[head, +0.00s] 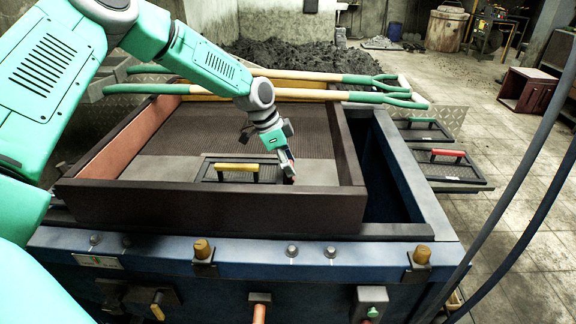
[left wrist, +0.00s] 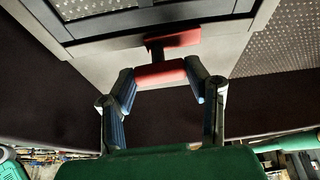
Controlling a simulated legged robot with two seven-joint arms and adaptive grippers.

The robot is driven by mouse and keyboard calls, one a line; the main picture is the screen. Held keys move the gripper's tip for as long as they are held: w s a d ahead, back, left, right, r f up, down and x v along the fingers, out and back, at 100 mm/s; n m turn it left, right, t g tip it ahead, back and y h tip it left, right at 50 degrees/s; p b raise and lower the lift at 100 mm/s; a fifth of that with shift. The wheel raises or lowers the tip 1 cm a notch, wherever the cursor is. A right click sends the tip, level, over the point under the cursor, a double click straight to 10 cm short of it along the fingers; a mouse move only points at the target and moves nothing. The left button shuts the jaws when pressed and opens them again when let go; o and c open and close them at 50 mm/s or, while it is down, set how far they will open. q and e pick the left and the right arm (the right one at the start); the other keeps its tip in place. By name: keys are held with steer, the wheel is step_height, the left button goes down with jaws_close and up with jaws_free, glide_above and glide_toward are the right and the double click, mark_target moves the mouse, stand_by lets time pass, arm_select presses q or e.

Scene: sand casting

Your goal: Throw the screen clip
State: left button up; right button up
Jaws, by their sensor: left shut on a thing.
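The screen clip (left wrist: 160,75) is red, with a crosswise grip, a short dark stem and a red plate beyond it. In the left wrist view it sits between the two fingers of my left gripper (left wrist: 162,82), which is shut on its grip. The red plate lies at the edge of a light grey frame. In the head view my left gripper (head: 288,168) reaches down inside the brown box, near its right wall, and mostly hides the clip. A dark panel with a yellow handle (head: 237,168) is just left of the gripper. My right gripper is not in view.
The brown box (head: 200,209) has a mesh screen (head: 300,120) inside and stands on a blue machine (head: 240,262). Two long-handled tools (head: 300,94) lie across its back. Panels with green (head: 422,121) and red (head: 448,154) handles lie at the right. Grey tiled floor lies beyond.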

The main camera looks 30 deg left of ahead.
arm_select(q)
steer(key=shift+f+m, duration=0.1)
steer(key=shift+m, duration=0.3)
steer(key=shift+a, duration=0.15)
steer(key=o, duration=1.2)
steer(key=shift+c, duration=0.2)
steer(key=shift+a, duration=0.1)
steer(key=v, duration=1.1)
steer(key=shift+w+a+r, duration=0.2)
steer(key=shift+a+r, duration=0.1)
steer(key=shift+r, duration=0.05)
